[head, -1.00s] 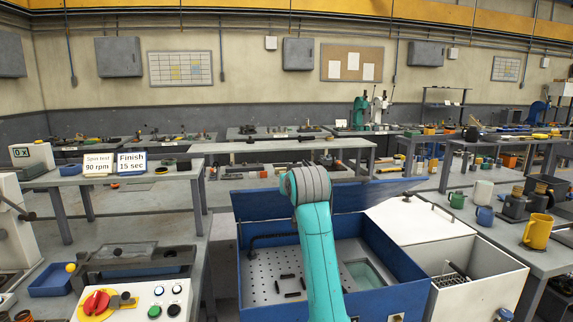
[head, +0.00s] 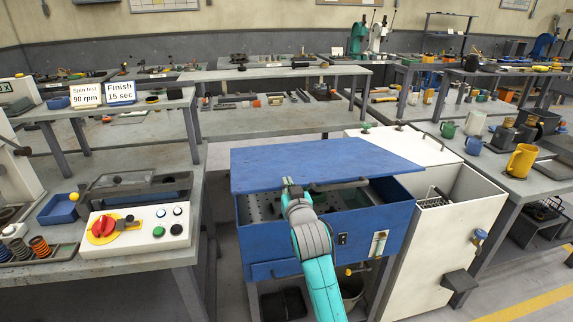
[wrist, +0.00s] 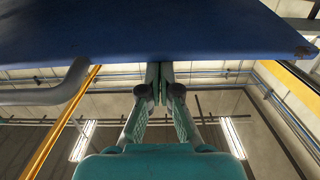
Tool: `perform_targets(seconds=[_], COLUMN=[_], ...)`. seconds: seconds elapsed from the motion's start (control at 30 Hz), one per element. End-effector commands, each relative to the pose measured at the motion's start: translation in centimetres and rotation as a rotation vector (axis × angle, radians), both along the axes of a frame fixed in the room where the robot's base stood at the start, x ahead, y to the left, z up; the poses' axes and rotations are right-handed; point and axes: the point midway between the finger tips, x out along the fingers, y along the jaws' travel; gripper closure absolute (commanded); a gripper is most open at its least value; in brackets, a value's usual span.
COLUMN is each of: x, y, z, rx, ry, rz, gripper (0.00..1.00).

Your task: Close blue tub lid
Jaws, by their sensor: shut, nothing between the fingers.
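The blue tub (head: 375,235) stands in the middle of the head view. Its flat blue lid (head: 320,162) is partly lowered over it and slopes, with a gap between its front edge and the tub rim. Part of the perforated plate (head: 340,201) inside shows through the gap; the lid hides the rest. My gripper (head: 288,183) is shut and empty at the lid's front edge, left of centre. In the wrist view the closed fingertips (wrist: 160,68) meet the edge of the blue lid (wrist: 150,30); whether they touch it is unclear.
A white cabinet (head: 458,225) stands close at the tub's right. A bench with a control panel (head: 137,230) is at the left. A grey bar (wrist: 50,95) hangs below the lid in the wrist view. The floor at front right is free.

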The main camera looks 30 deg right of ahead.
Motion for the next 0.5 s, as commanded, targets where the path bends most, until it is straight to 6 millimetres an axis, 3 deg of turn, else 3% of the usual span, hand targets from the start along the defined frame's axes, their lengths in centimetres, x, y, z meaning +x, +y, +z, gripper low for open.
perform_targets(seconds=[0.2,0.5], x=[-0.8,-1.1], y=[0.2,0.3], z=[-3.6,-5.8], rx=[0.001,0.002], ry=[0.004,0.002], rz=[0.0,0.0], gripper=[1.0,1.0])
